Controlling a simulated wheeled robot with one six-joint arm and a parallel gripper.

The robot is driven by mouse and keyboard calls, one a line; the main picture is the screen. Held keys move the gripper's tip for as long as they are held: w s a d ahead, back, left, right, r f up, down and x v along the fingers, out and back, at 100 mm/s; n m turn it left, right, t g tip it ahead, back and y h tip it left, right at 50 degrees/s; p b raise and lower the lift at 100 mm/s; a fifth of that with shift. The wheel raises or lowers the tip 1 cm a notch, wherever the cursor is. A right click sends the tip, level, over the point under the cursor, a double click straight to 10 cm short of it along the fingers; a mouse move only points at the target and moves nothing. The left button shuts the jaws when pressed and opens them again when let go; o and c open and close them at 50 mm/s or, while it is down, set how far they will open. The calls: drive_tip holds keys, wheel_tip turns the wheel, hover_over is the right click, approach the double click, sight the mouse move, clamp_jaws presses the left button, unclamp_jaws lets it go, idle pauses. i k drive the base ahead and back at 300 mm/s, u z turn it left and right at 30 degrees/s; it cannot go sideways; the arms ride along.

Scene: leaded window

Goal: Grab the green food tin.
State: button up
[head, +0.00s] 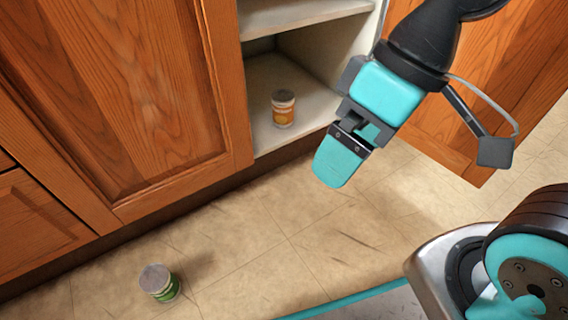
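The green food tin (160,283) stands on the tiled floor at the lower left, in front of the cabinet. It has a grey lid and a green and white label. My gripper (337,165) is up and to the right of the tin, well apart from it, near the open cabinet. Its teal fingers point down and overlap in this view, so I cannot tell whether they are open or shut. No object shows in it.
An orange-labelled tin (283,108) stands on the bottom shelf (268,75) of the open cabinet. The left cabinet door (140,90) is shut; the right door (520,65) stands open behind my arm. The floor (270,235) between my gripper and the green tin is clear.

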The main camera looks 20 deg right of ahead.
sight(155, 279)
drive_tip(key=u, duration=1.4)
